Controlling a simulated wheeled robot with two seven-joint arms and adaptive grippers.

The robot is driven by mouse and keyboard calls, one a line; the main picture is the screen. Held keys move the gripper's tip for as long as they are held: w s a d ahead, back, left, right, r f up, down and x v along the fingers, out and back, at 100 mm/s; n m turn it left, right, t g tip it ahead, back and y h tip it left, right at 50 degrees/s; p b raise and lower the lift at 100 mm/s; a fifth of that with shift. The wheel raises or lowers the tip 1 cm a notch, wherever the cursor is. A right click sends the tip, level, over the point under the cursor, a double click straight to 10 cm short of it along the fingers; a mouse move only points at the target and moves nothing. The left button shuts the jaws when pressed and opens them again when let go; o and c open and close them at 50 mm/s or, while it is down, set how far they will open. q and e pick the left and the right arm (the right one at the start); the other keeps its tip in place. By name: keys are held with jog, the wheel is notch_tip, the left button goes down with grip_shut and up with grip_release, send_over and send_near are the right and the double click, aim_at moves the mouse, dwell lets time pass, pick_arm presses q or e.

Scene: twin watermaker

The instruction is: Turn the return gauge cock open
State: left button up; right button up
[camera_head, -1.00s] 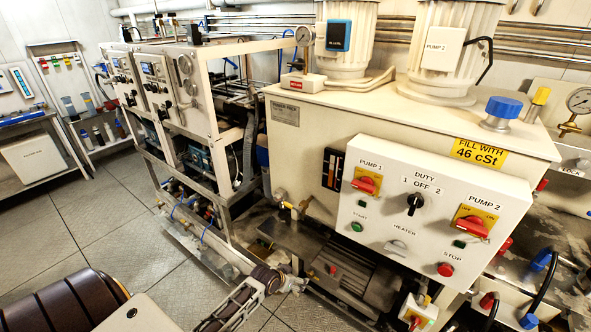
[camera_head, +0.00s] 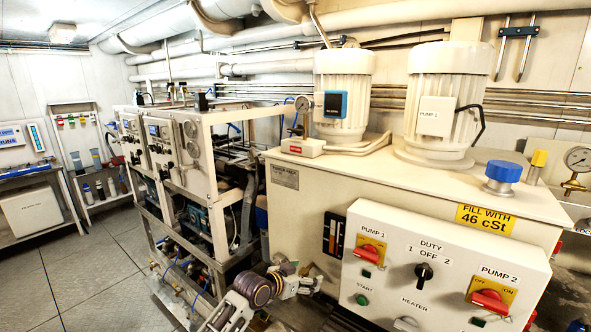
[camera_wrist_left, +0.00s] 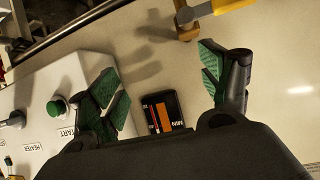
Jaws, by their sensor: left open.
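My left gripper (camera_head: 300,281) is in front of the tank's lower left side in the head view. In the left wrist view it (camera_wrist_left: 165,82) is open and empty, its green-padded fingers spread wide. A brass fitting (camera_wrist_left: 187,24) with a yellow handle (camera_wrist_left: 232,5) shows beyond the fingertips at that view's top edge, apart from them. I cannot tell whether it is the return gauge cock. A dial gauge (camera_head: 303,104) stands at the tank's back left, and another gauge (camera_head: 577,159) on a brass fitting (camera_head: 573,186) is at the far right. My right gripper is not in view.
The cream tank (camera_head: 300,222) carries two pumps and a white control box (camera_head: 385,290) with red switches. The box is close beside one finger in the wrist view. A level indicator (camera_head: 333,233) is on the tank front. A framed machine (camera_head: 180,150) stands left; floor is clear farther left.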

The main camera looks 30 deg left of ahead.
pick_arm(q)
jog(key=w+a+r+t, duration=0.1)
jog(key=a+r+t, duration=0.2)
jog(key=r, duration=0.9)
jog(key=w+a+r+n+t, duration=0.1)
jog(key=a+r+t, duration=0.2)
jog(key=r, duration=0.9)
jog(key=w+a+r+t, duration=0.1)
jog(key=a+r+t, duration=0.3)
jog(key=a+r, duration=0.4)
notch_tip(320, 180, up, 5)
jog(key=shift+w+a+f+y, duration=0.1)
jog(key=shift+w+a+y, duration=0.2)
jog(key=shift+w, duration=0.1)
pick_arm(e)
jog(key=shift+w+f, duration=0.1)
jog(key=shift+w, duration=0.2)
pick_arm(q)
jog(key=shift+w, duration=0.1)
